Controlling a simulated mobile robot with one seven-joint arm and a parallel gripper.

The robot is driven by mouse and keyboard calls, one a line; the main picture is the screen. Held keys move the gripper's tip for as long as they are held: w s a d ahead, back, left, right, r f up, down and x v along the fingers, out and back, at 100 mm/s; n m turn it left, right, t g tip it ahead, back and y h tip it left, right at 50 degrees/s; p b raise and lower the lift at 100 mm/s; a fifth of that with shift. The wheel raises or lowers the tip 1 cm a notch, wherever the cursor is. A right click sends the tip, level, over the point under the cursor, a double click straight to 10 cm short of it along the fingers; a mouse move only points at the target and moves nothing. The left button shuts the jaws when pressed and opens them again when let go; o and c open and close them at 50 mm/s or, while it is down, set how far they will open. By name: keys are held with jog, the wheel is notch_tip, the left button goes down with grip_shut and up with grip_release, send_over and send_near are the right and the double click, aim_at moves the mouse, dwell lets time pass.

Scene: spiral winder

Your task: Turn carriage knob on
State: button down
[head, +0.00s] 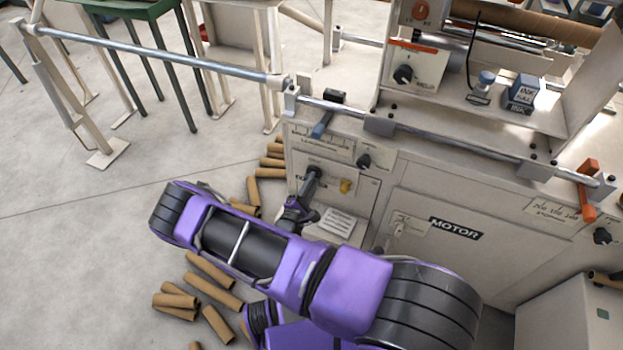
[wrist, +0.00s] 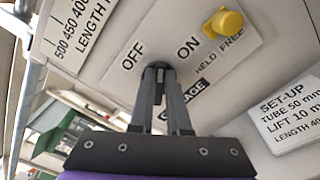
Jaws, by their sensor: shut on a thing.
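The carriage knob (wrist: 159,88) is a small dark knob on a white plate marked OFF, ON and, partly covered, CARRIAGE. My gripper (wrist: 160,72) is shut on it, with one finger on each side. The fingers hide most of the knob, so I cannot tell which mark it points at. In the head view my gripper (head: 313,175) reaches the front panel of the machine from below, and the knob is largely hidden there.
A yellow knob (wrist: 222,22) sits right of the ON mark, close to my fingers. Another black knob (head: 363,161) is on the panel to the right. A silver rail (head: 440,137) runs above the panel. Cardboard tubes (head: 210,270) lie on the floor at left.

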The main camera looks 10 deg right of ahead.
jog(key=shift+s+d+f+m+p, duration=0.15)
jog(key=shift+m+p, duration=0.2)
jog(key=shift+m, duration=0.8)
jog(key=shift+w+a+f+m+p, duration=0.1)
jog(key=shift+f+m+p, duration=0.2)
jog(key=shift+m, duration=0.9)
jog(key=shift+s+d+f+m+p, duration=0.1)
jog(key=shift+m+p, duration=0.3)
jog(key=shift+m, duration=0.75)
jog(key=c, duration=0.9)
grip_release()
jog(key=shift+r, duration=0.1)
jog(key=v, duration=1.7)
jog(key=shift+s, duration=0.1)
